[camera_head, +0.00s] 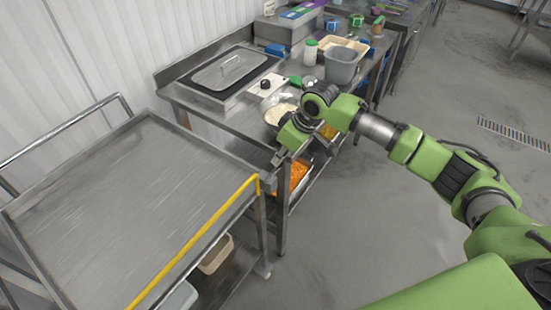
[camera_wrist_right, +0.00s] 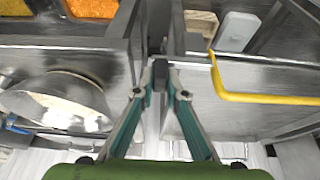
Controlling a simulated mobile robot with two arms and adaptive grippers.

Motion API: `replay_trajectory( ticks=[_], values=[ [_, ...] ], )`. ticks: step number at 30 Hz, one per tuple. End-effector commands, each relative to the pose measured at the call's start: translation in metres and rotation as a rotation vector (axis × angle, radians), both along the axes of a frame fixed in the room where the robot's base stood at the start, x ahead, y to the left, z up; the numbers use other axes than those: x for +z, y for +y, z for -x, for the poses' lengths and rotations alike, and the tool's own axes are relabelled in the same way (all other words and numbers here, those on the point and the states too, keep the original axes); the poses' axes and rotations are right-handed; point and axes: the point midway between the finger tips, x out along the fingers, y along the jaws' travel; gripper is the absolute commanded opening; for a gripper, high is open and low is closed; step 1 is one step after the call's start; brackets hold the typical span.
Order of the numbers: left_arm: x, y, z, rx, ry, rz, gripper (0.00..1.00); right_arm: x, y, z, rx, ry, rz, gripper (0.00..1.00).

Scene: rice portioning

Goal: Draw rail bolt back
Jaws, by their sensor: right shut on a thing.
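My right gripper (camera_head: 279,158) reaches down to the narrow gap between the steel cart (camera_head: 110,190) and the steel counter (camera_head: 235,122). In the right wrist view the two fingers (camera_wrist_right: 160,74) come together at the tips, shut on a small dark metal part at the gap, which I take for the rail bolt; it is mostly hidden by the fingertips. The yellow rail (camera_head: 195,242) runs along the cart's edge and ends close to the gripper. It also shows in the right wrist view (camera_wrist_right: 265,98), right of the fingers. My left gripper is not in view.
A metal bowl (camera_wrist_right: 60,98) with pale food sits on the counter, left of the fingers. A tray of orange food (camera_head: 299,174) is on a shelf below the counter. Bins (camera_head: 216,254) stand on the cart's lower shelf. The cart top is empty; open floor lies right.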

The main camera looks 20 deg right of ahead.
Motion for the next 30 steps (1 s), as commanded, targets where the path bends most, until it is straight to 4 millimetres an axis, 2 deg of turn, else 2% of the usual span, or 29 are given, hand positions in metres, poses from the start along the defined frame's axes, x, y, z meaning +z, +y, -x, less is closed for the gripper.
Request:
replay_trajectory(
  ticks=[8, 9, 11, 23, 26, 30],
  values=[
    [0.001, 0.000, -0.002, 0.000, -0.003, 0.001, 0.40, 0.001, -0.001, -0.002, -0.001, -0.003, -0.002, 0.00],
    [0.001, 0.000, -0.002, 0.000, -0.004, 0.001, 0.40, 0.001, -0.001, -0.002, -0.001, -0.003, -0.002, 0.17],
    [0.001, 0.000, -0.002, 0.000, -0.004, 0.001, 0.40, 0.001, -0.001, -0.002, 0.000, -0.004, -0.002, 0.29],
    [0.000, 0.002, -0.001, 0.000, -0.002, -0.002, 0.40, 0.004, -0.002, -0.001, 0.000, -0.003, -0.001, 0.29],
    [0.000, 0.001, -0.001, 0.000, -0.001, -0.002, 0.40, 0.016, -0.006, 0.003, 0.000, -0.005, 0.000, 0.29],
    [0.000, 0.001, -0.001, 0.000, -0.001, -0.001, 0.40, 0.042, -0.012, 0.011, -0.001, -0.006, -0.001, 0.29]
  ],
)
